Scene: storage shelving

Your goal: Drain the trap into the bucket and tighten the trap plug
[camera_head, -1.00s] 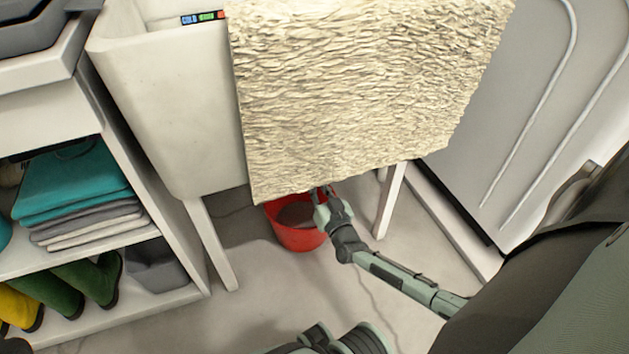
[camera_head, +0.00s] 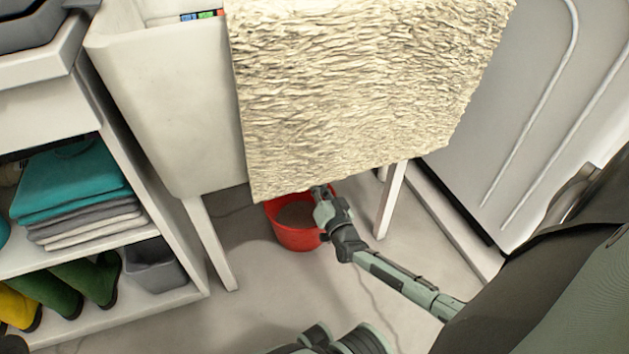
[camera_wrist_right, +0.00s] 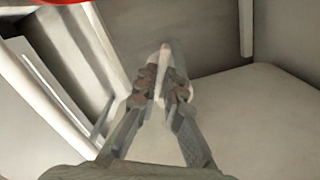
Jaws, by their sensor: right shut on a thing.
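The red bucket (camera_head: 297,239) stands on the floor under the sink, with dull brownish content inside. Its rim also shows at the top left of the right wrist view (camera_wrist_right: 62,2). My right gripper (camera_head: 319,191) reaches in over the bucket's right side, just below the hanging cloth's lower edge. In the right wrist view its fingers (camera_wrist_right: 164,92) are shut on a pale, narrow piece (camera_wrist_right: 164,58), probably the trap plug; it is blurred. The trap is hidden behind the cloth in the head view.
A cream textured cloth (camera_head: 365,85) hangs over the sink (camera_head: 170,110). Sink legs (camera_head: 213,245) (camera_head: 391,202) flank the bucket. A shelf with folded towels (camera_head: 75,185) and boots (camera_head: 85,280) stands left; a grey panelled unit (camera_head: 510,90) stands right. Floor in front is mostly clear.

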